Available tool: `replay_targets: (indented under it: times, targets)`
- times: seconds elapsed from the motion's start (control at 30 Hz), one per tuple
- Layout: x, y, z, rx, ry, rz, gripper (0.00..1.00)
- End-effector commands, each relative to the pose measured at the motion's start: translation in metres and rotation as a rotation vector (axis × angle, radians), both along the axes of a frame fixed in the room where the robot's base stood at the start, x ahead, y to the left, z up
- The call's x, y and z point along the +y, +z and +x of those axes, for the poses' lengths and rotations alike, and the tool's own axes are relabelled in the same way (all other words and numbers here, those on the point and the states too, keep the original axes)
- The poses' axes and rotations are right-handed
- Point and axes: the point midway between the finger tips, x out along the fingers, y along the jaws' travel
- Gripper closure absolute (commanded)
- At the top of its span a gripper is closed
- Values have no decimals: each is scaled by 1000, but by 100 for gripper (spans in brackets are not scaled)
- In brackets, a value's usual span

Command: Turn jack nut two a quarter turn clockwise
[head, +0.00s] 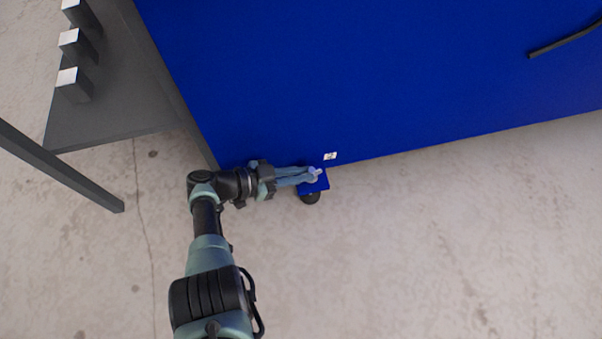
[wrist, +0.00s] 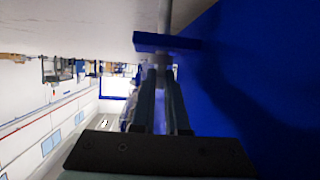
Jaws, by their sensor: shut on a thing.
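The jack nut (wrist: 161,64) is a small grey piece next to a blue bracket (head: 322,184) at the lower edge of the big blue machine (head: 400,70). My gripper (head: 312,174) reaches it from the left in the head view, and its fingertips are at the nut. In the wrist view my gripper (wrist: 161,78) has its two long fingers closed around the nut, just short of the blue bracket (wrist: 166,43). A grey rod (wrist: 166,15) runs on beyond the bracket. The fingers hide much of the nut. A dark round foot (head: 311,197) shows below the bracket.
A small white label (head: 330,156) is on the machine near the bracket. A dark grey table (head: 110,100) with several upright blocks (head: 75,85) stands at the left. A black cable (head: 565,42) lies at the upper right. The floor (head: 430,240) in front is clear.

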Motion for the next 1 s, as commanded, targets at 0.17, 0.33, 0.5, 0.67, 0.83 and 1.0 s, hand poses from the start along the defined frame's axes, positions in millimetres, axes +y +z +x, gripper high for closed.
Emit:
replay_targets:
  times: [0.17,0.33,0.5,0.67,0.83,1.0]
  targets:
    - [-1,-1,0,1,-1,2,100]
    - [-2,-1,0,0,-1,2,76]
    - [-1,0,0,0,-1,1,58]
    - [-1,0,0,-1,0,0,58]
    - [7,4,-2,1,2,1,58]
    - [33,18,-13,0,5,2,58]
